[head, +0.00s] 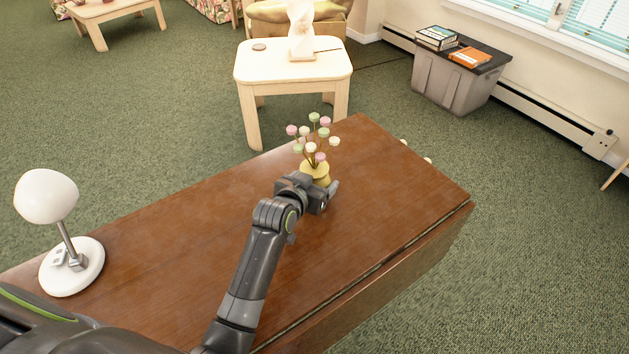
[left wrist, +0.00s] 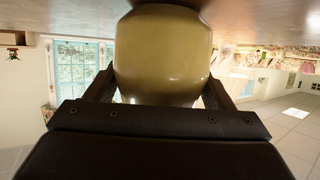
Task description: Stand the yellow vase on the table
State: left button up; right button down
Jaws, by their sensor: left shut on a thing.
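The yellow vase (head: 316,172) stands upright on the brown wooden table (head: 380,190), near its far end, with pink, white and green round flowers in it. My left gripper (head: 322,190) is shut on the vase from the near side and hides its lower part in the head view. In the left wrist view, which is upside down, the vase (left wrist: 162,55) fills the space between the two fingers, and its base meets or is very close to the tabletop (left wrist: 60,15). My right gripper is not in view.
A white lamp (head: 47,197) stands at the table's left end. Beyond the table are a light wooden side table (head: 262,75) and a grey bin (head: 450,85) with books on it. The tabletop around the vase is clear. Some small pale round things show past the far right edge.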

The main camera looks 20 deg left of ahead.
pick_arm(q)
jog(key=o, duration=1.3)
jog(key=shift+f, duration=0.1)
jog(key=shift+r, duration=0.2)
jog(key=shift+s+r+p, duration=0.15)
jog(key=shift+s+p, duration=0.1)
jog(key=shift+p, duration=0.15)
jog(key=shift+p+v, duration=3.95)
jog(key=shift+v, duration=1.75)
